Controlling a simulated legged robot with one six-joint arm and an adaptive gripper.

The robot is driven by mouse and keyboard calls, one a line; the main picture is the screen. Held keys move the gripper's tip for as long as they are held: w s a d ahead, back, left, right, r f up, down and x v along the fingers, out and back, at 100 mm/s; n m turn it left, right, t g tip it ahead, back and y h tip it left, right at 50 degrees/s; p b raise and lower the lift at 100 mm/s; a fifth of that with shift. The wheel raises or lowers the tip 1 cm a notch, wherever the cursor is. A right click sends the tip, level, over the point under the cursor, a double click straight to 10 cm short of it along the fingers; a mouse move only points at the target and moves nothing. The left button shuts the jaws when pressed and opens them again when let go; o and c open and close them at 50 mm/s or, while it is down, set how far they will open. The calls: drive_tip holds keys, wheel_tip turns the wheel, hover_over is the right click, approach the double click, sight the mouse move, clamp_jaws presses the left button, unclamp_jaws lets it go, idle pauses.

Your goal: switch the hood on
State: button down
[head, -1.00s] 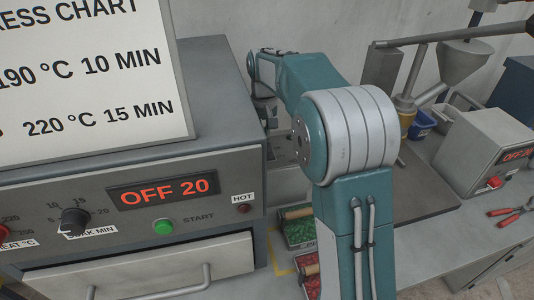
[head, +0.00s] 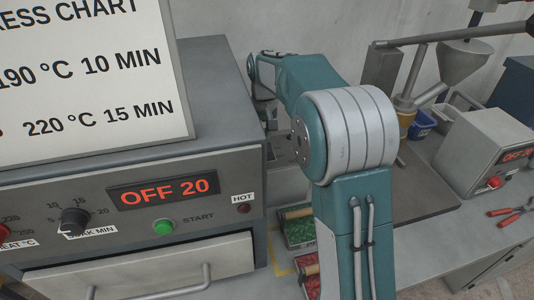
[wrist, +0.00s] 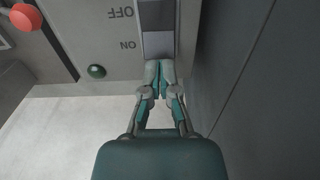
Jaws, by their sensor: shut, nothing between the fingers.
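The hood's rocker switch (wrist: 157,18) shows at the top of the wrist view, set in a grey panel (wrist: 105,35). The upside-down words OFF and ON stand to its left, with ON nearer my gripper. The part of the switch near OFF is dark and the part near ON is lighter. My gripper (wrist: 159,66) is shut and empty, with its fingertips at the ON end of the switch. I cannot tell if they touch it.
A green button (wrist: 96,71) and a red button (wrist: 25,17) lie left of the switch. A dark grey wall (wrist: 245,80) runs close along my gripper's right side. In the head view an oven (head: 130,215) reading OFF 20 stands at left, and a press (head: 400,85) stands at right.

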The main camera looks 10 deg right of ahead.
drive_tip(key=shift+f, duration=1.4)
idle(0.8)
drive_tip(key=shift+r, duration=3.55)
drive_tip(key=shift+s+r, duration=0.15)
drive_tip(key=shift+s, duration=0.05)
drive_tip(key=s+r+t, duration=0.2)
drive_tip(key=s+r, duration=0.1)
drive_tip(key=s, duration=0.9)
drive_tip(key=s+r+t, duration=0.2)
drive_tip(key=s, duration=1)
drive_tip(key=s+f+t, duration=0.1)
drive_tip(key=s+f, duration=0.3)
drive_tip(key=s, duration=0.4)
drive_tip(key=shift+t, duration=0.3)
